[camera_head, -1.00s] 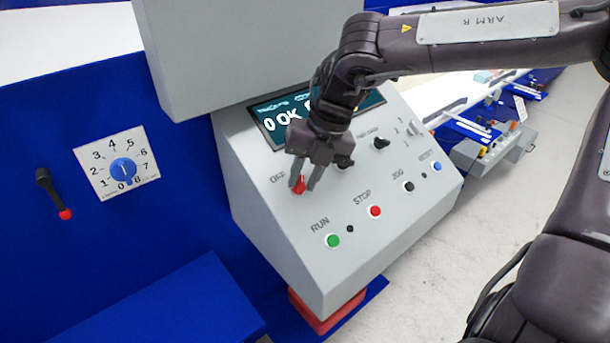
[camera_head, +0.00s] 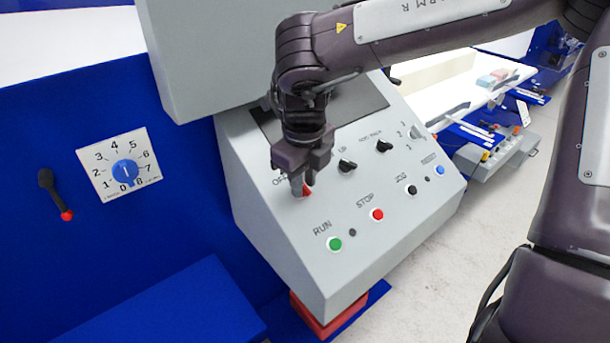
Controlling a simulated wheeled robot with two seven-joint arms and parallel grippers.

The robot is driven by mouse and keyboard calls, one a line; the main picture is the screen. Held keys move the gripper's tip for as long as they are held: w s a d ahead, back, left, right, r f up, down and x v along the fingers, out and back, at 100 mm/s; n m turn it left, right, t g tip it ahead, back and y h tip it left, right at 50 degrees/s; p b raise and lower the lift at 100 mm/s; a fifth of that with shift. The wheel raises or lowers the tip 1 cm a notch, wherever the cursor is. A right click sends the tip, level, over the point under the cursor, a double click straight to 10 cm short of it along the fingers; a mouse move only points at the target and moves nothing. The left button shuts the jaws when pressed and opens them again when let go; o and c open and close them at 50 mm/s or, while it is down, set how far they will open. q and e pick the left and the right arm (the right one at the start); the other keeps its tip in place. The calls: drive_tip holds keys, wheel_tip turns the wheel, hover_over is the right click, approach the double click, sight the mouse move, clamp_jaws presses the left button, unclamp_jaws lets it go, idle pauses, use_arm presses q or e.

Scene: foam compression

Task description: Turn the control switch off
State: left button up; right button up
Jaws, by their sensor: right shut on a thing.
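The control switch (camera_head: 306,191) is a red knob on the sloped grey control panel (camera_head: 270,226), beside the "OFF" label, which is partly covered by my gripper. My right gripper (camera_head: 301,187) comes down from above and is shut on the red knob. The fingers hide much of the knob, so its exact angle is hard to tell. The display (camera_head: 360,100) above it is dark. My left gripper is not in view.
Black selector knobs (camera_head: 347,166) sit right of the gripper. Green RUN (camera_head: 335,244), red STOP (camera_head: 377,214), black JOG (camera_head: 411,190) and blue RESET (camera_head: 440,170) buttons line the lower panel. A numbered dial (camera_head: 124,172) and a black lever (camera_head: 47,181) are on the blue wall at left.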

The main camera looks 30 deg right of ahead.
drive_tip(key=shift+a+n+h, duration=0.1)
drive_tip(key=shift+n+h, duration=0.4)
drive_tip(key=shift+n, duration=0.7)
drive_tip(key=shift+s+a+f+n+t+h, duration=0.1)
drive_tip(key=shift+n+t+h, duration=0.4)
drive_tip(key=shift+n, duration=0.8)
drive_tip(key=o, duration=0.6)
drive_tip(key=shift+c, duration=0.2)
drive_tip(key=shift+o, duration=0.5)
drive_tip(key=b+v, duration=0.1)
drive_tip(key=v, duration=0.6)
drive_tip(key=shift+a+r, duration=0.2)
drive_tip(key=shift+r, duration=0.15)
